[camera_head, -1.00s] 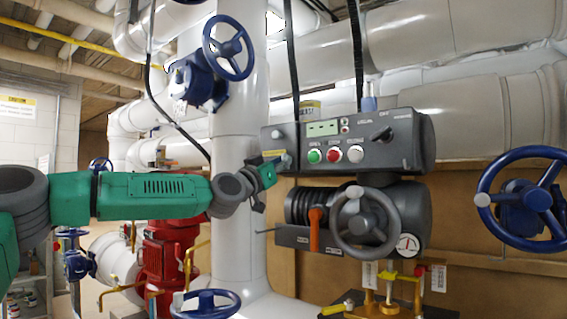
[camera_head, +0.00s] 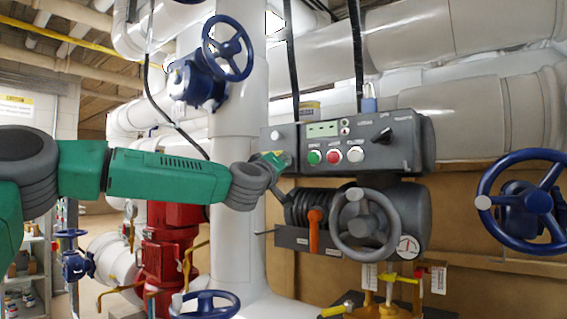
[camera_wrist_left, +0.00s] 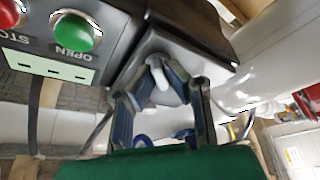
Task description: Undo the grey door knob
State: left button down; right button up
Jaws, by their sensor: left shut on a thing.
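My left gripper (camera_head: 283,163) is at the left end of the grey control box (camera_head: 390,150), with my green arm coming in from the left. My right gripper is not in view.
Green (camera_head: 314,157), red and white buttons sit on the box front beside my gripper. A grey handwheel (camera_head: 362,224) and an orange lever (camera_head: 315,232) are below. A blue valve wheel (camera_head: 227,48) is above left, and a thick white pipe (camera_head: 236,235) stands behind my wrist.

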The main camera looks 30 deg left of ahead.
pick_arm(q)
jog(key=shift+a+r+n+g+y+p, duration=0.2)
jog(key=shift+n+g+p, duration=0.35)
jog(key=shift+n, duration=0.85)
jog(key=shift+d+r+n+g+y+p, duration=0.2)
jog(key=shift+n+g+p, duration=0.35)
jog(key=shift+n, duration=0.85)
jog(key=shift+a+r+n+g+y+p, duration=0.15)
jog(key=shift+n+g+y+p, duration=0.35)
jog(key=shift+n, duration=0.9)
jog(key=shift+f, duration=0.1)
jog(key=c, duration=1.6)
grip_release()
jog(key=shift+s+f, duration=0.1)
jog(key=shift+a+f+v, duration=0.1)
jog(key=shift+a+v, duration=0.05)
jog(key=shift+v, duration=1.75)
jog(key=shift+a+f+v, duration=0.1)
jog(key=shift+v, duration=1.85)
jog(key=shift+a+f+v, duration=0.1)
jog(key=shift+a+v, duration=0.05)
jog(key=shift+v, duration=1.75)
jog(key=shift+s+r, duration=0.1)
jog(key=shift+s, duration=0.05)
